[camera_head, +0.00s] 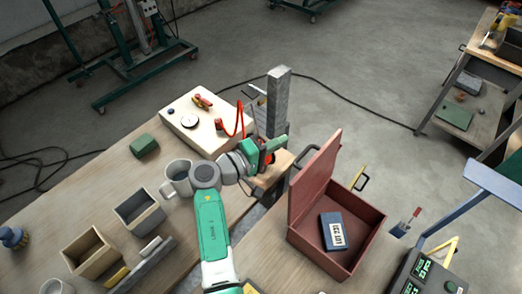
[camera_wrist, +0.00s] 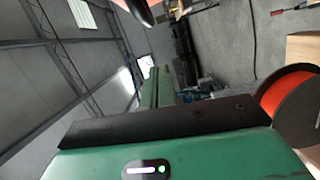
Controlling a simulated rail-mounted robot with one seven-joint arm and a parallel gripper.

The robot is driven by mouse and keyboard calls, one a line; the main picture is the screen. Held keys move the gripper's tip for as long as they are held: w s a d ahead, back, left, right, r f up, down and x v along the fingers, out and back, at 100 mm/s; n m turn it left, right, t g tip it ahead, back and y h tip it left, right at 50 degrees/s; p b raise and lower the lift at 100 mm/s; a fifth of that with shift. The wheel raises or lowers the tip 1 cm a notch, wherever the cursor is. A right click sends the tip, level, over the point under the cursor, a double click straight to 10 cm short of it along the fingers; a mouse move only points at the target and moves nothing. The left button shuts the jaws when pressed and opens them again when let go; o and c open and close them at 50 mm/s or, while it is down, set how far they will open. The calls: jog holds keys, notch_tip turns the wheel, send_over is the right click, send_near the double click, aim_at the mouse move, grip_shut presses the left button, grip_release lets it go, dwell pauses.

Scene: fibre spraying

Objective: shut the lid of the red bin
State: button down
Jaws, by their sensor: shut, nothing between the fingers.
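The red bin (camera_head: 352,232) stands on the table at the right in the head view. Its lid (camera_head: 316,178) is open and stands up, leaning slightly, along the bin's left side. A dark blue box with a white label (camera_head: 333,231) lies inside the bin. My gripper (camera_head: 272,146) is up and to the left of the lid, apart from it, and is shut and empty. Its fingertips are hard to make out in the head view. The wrist view shows my green hand at the bottom, and neither bin nor lid can be made out there.
A grey post (camera_head: 278,100) stands right behind my gripper. An orange spool (camera_wrist: 292,93) is close by in the wrist view. A grey mug (camera_head: 178,178), a grey open box (camera_head: 139,209) and a tan open box (camera_head: 91,252) stand left of my arm. A black device (camera_head: 425,275) is right of the bin.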

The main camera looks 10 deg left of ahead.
aim_at(307, 175)
jog(key=shift+s+d+f+p, duration=0.15)
jog(key=shift+s+d+p, duration=0.35)
jog(key=shift+d, duration=0.4)
jog(key=shift+s+d+f+p, duration=0.1)
jog(key=shift+s+d+p, duration=0.2)
jog(key=shift+s+d, duration=0.4)
jog(key=shift+w+d, duration=0.15)
jog(key=shift+d, duration=0.05)
